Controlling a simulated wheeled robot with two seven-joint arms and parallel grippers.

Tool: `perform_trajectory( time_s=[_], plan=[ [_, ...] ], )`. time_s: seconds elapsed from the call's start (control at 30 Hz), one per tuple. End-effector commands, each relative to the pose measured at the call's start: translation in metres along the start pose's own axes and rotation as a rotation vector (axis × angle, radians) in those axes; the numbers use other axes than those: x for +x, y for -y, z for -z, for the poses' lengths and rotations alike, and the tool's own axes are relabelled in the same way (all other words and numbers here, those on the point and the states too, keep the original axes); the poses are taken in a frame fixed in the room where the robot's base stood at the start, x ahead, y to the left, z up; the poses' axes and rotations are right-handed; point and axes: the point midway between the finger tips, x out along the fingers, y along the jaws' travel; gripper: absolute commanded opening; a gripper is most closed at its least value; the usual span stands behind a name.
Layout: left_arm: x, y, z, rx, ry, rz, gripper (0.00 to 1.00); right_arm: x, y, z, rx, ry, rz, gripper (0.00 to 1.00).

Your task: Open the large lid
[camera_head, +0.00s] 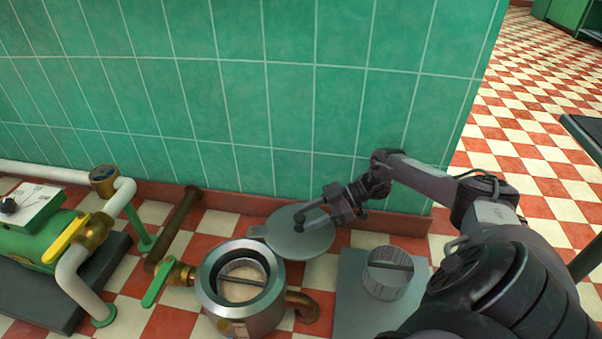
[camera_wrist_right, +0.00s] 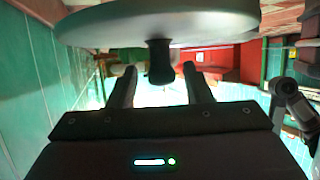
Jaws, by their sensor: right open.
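The large lid (camera_head: 310,241) is a flat grey disc. It is swung off the round metal kettle (camera_head: 211,290), behind and to its right, joined by a small hinge piece (camera_head: 258,232) at the rim. The kettle's mouth is uncovered and its inside shows. My right gripper (camera_head: 299,222) is at the lid, its fingers apart. In the right wrist view the lid (camera_wrist_right: 160,24) fills the top, and its dark knob (camera_wrist_right: 160,64) shows between the open fingertips (camera_wrist_right: 160,78). I cannot tell whether a finger touches the knob. My left gripper is out of view.
A grey box with a round metal knob-like cap (camera_head: 388,272) stands right of the kettle. A pipe with a green-handled valve (camera_head: 160,281) is at its left. Green machinery with a yellow lever (camera_head: 66,240) stands farther left. The green tiled wall (camera_head: 240,90) is close behind.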

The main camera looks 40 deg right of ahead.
Motion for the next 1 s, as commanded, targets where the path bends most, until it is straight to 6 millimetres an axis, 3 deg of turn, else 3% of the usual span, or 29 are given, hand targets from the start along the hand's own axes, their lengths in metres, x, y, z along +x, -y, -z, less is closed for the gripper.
perform_trajectory(
  time_s=[0.1, 0.3, 1.0],
  plan=[
    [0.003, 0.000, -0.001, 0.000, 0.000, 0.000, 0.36, -0.022, -0.001, 0.001, 0.000, 0.002, -0.003, 0.45],
    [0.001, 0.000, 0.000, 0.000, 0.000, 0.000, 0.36, -0.041, -0.001, 0.000, -0.002, 0.000, -0.001, 0.45],
    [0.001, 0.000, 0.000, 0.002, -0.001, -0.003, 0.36, -0.042, 0.000, 0.000, 0.000, -0.001, 0.000, 0.45]
  ],
)
